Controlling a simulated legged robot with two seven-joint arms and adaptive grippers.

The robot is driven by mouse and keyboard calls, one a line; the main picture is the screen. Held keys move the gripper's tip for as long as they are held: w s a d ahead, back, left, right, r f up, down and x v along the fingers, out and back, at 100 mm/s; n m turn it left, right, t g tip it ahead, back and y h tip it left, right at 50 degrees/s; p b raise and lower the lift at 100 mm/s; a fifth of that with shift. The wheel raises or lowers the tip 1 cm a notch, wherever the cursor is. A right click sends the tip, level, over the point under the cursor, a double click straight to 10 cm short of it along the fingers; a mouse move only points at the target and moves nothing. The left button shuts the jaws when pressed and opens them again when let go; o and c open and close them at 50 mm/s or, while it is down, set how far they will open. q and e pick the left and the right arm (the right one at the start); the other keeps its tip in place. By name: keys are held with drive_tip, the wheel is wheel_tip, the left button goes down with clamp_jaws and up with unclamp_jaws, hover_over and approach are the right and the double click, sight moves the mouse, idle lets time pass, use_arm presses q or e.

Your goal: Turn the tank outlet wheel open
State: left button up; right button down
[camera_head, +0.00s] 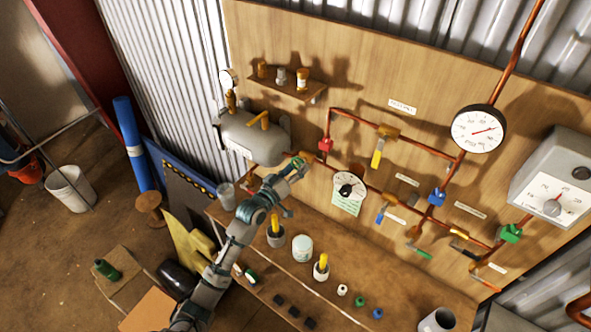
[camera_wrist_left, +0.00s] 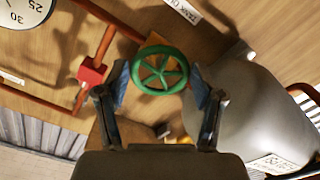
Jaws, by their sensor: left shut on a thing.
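The green outlet wheel (camera_wrist_left: 160,70) has spokes and sits on a copper pipe beside the grey tank (camera_wrist_left: 245,120). My left gripper (camera_wrist_left: 163,78) has one finger on each side of the wheel's rim and is shut on it. In the head view the tank (camera_head: 250,136) is mounted on the wooden board, and my left gripper (camera_head: 298,166) reaches up to the wheel at its right end. The wheel is partly hidden there by the fingers. My right gripper is in neither view.
A red fitting (camera_head: 326,145) is close to the right of my left gripper. A gauge with a paper tag (camera_head: 347,187) hangs farther right. Below, the bench (camera_head: 335,275) carries several cups and small caps. A small shelf (camera_head: 288,85) with jars is above the tank.

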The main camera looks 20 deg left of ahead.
use_arm(q)
drive_tip(key=shift+f, duration=0.35)
drive_tip(key=o, duration=1.1)
drive_tip(key=shift+r, duration=0.15)
drive_tip(key=shift+a, duration=0.1)
drive_tip(key=v, duration=1.1)
drive_tip(key=shift+s+a, duration=0.2)
drive_tip(key=shift+s, duration=0.15)
